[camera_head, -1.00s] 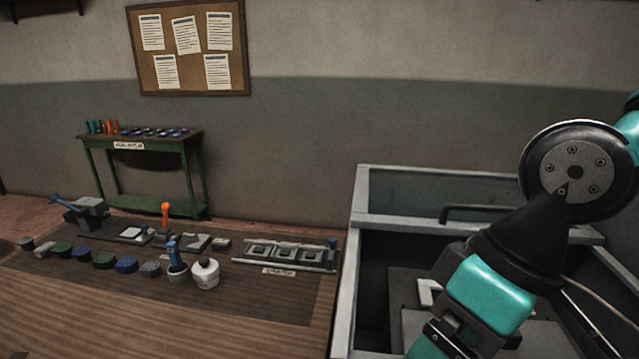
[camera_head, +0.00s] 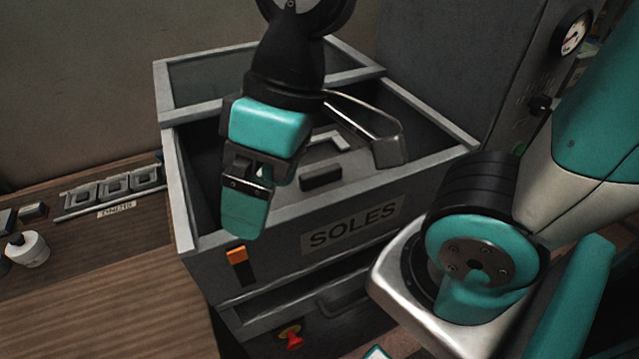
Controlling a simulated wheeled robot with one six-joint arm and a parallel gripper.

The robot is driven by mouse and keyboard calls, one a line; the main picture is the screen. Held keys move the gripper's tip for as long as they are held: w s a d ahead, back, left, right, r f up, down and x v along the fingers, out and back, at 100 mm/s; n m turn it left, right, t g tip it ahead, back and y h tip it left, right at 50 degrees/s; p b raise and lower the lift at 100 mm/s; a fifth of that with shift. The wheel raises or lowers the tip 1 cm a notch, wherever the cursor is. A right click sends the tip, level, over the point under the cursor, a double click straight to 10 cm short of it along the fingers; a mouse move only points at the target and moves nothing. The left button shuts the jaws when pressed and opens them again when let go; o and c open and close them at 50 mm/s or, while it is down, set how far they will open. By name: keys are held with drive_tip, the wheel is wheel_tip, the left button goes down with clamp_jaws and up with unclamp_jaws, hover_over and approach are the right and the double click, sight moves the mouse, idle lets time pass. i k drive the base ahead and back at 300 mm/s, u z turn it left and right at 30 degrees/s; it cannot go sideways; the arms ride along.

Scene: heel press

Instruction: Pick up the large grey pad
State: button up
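My gripper (camera_head: 247,200) hangs over the left front part of a grey open-topped bin marked SOLES. It points down, seen from the side, and its finger gap is not clear. I cannot make out a large grey pad for certain now. A small dark grey block (camera_head: 321,178) lies on the grey panel inside the bin, right of my gripper and apart from it; I cannot tell whether it is a pad or a handle.
The bin's rim (camera_head: 184,205) stands high around it. The wooden bench (camera_head: 100,285) is left, its front clear, with a white bottle (camera_head: 27,250) and a tray of square frames (camera_head: 112,187). A grey cabinet with a gauge (camera_head: 573,36) stands right. A red knob (camera_head: 291,338) is below the bin.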

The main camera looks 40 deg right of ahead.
sight(317, 178)
drive_tip(key=k, duration=1)
drive_tip(key=z, duration=1.45)
drive_tip(key=i, duration=0.8)
drive_tip(key=u, duration=2.05)
